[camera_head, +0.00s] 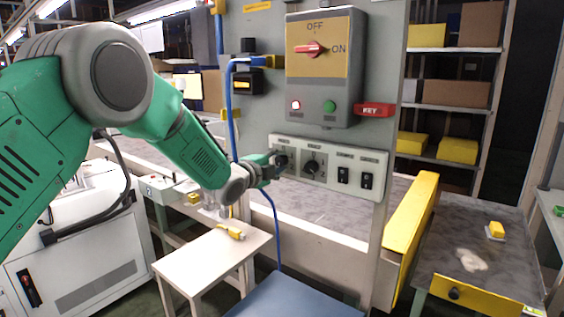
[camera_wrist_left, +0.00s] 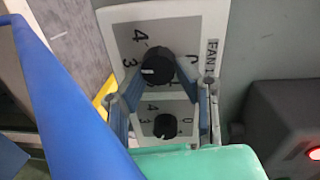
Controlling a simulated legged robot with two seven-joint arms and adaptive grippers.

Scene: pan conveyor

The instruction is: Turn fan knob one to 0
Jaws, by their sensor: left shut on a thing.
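Fan knob one is the black round knob (camera_wrist_left: 157,68) beside the "FAN 1" label in the left wrist view. Its white mark faces left, toward the printed 3; part of a 0 shows on its right. My left gripper (camera_head: 280,161) is at this knob on the white control panel (camera_head: 376,160). In the left wrist view its two fingers (camera_wrist_left: 161,78) are on either side of the knob, shut on it. In the head view the gripper partly hides the knob. My right gripper is not in view.
A second black knob (camera_head: 311,167) sits right of the gripper, with two black switches (camera_head: 344,176) further right. Above is a grey box (camera_head: 346,66) with a red OFF/ON handle (camera_head: 310,49). A blue cable (camera_head: 231,110) runs down left of the panel. A small table (camera_head: 197,254) stands below.

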